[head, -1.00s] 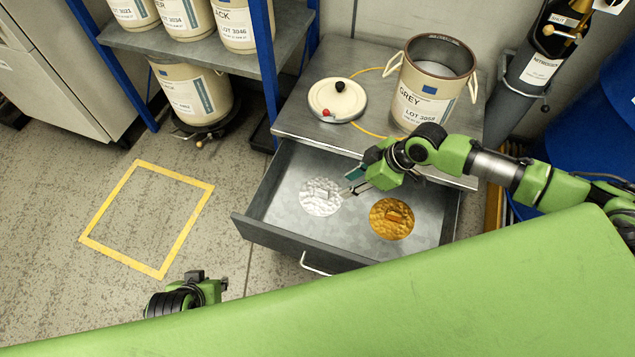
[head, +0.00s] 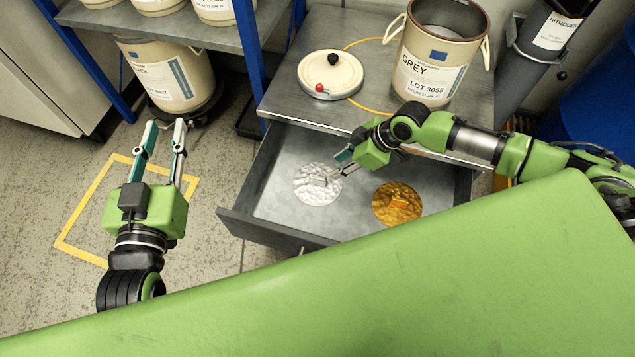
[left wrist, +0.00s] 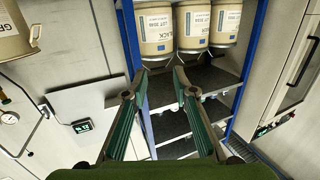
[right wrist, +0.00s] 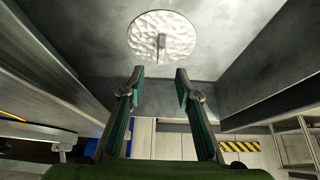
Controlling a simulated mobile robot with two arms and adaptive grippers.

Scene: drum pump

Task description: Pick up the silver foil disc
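The silver foil disc (head: 318,184) lies flat on the floor of the open drawer, on the left, with a small upright tab on it. It also shows in the right wrist view (right wrist: 178,24), beyond the fingertips, its tab roughly in line with the gap between them. My right gripper (head: 343,164) is over the drawer at the disc's upper right edge, open and empty. It also shows open in the right wrist view (right wrist: 160,82). My left gripper (head: 165,128) is open and empty, left of the drawer above the floor. Its spread fingers show in the left wrist view (left wrist: 160,92).
A gold foil disc (head: 386,212) lies in the drawer (head: 262,236) to the right. On the cabinet top (head: 300,97) stand an open GREY drum (head: 425,85) and a cream lid (head: 332,74). A shelf with drums (head: 165,78) stands upper left.

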